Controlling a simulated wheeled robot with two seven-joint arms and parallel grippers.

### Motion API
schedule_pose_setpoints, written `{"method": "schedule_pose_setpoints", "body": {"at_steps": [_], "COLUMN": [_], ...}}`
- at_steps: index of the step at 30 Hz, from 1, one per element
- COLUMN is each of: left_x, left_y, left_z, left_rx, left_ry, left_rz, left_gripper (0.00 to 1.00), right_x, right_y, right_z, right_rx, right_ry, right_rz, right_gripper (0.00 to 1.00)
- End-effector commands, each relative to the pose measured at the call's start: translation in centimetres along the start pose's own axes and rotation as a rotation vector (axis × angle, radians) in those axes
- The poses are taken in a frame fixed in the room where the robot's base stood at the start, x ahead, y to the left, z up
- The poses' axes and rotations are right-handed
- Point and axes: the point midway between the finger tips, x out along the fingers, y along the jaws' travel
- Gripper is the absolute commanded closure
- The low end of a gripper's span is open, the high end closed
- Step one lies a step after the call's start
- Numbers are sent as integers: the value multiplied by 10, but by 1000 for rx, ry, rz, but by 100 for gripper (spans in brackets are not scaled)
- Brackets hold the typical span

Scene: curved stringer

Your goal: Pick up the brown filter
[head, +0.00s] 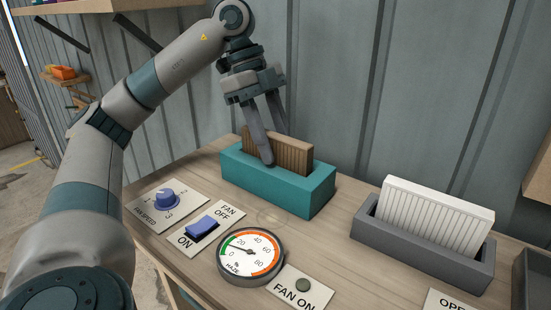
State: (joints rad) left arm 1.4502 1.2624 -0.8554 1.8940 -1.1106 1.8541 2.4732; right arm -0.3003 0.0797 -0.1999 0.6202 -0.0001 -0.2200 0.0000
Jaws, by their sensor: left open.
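The brown filter (291,154) is a pleated panel standing upright in a teal holder (304,196) on the wooden bench. My left gripper (270,147) comes down from above at the filter's left end. Its jaws are open. One finger shows in front of the filter's left part, with its tip near the holder's top. The other finger is partly behind the filter's top edge. I cannot tell whether either finger touches the filter. My right gripper is out of view.
A white pleated filter (433,216) stands in a grey holder (410,242) at the right. A fan speed knob (166,198), a blue switch (201,227) and a round haze gauge (250,255) sit in front. A corrugated wall (340,90) rises behind the bench.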

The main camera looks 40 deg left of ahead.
Motion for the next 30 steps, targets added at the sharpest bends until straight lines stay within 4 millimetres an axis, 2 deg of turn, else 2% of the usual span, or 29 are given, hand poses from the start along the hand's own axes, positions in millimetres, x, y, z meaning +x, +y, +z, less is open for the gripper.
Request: {"method": "schedule_pose_setpoints", "body": {"at_steps": [14, 17, 19, 20, 30], "left_x": [2, 2, 2, 2, 1], "left_y": [0, 0, 0, 0, 0], "left_z": [1, 1, 1, 1, 1], "left_rx": [0, 0, 0, 0, 0], "left_ry": [0, 0, 0, 0, 0], "left_rz": [0, 0, 0, 0, 0], "left_gripper": [59, 78, 95, 100, 100], "right_x": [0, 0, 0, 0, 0], "right_y": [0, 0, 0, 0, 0], "right_z": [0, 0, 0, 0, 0], "right_rx": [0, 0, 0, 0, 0], "right_ry": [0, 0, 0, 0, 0], "right_rz": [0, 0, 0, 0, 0], "right_gripper": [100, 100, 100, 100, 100]}}
